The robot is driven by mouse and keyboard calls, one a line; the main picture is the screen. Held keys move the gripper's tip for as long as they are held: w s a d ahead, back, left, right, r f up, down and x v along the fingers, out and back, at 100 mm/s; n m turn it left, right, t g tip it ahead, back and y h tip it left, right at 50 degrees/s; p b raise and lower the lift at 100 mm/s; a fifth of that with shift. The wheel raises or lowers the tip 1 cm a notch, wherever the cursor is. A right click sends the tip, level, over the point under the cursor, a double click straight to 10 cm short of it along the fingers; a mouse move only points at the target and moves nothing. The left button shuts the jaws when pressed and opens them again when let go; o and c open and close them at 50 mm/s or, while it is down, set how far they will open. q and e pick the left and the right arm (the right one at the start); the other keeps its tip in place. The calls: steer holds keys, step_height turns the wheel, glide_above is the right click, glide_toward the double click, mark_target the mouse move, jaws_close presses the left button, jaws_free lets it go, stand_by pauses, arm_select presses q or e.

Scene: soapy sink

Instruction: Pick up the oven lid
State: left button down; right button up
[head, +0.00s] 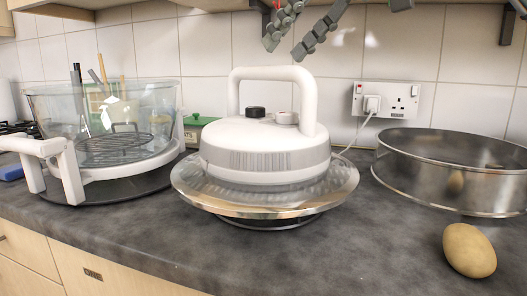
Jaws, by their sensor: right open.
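The oven lid (264,148) is white and round, with a tall arched handle (272,73), two knobs on top and a wide shiny metal rim (265,205). It sits upright on a low dark support in the middle of the counter. My right gripper (285,49) shows at the top edge, above and behind the handle as seen here. Its two dark grey jointed fingers are spread, with nothing between them. It is apart from the lid. Its upper part is cut off by the frame. My left gripper is not seen.
A glass oven bowl (56,105) in a white stand, with a wire rack inside, is at the left. A metal ring (422,178) and a potato (469,250) are at the right. A cable runs from the wall socket (385,103) behind the lid. The front counter (330,258) is clear.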

mark_target(266, 70)
steer(key=shift+x, duration=1.25)
steer(key=x, duration=0.5)
steer(key=shift+d+r, duration=0.1)
jaws_close()
steer(key=shift+w+r, duration=0.1)
steer(key=shift+r, duration=0.1)
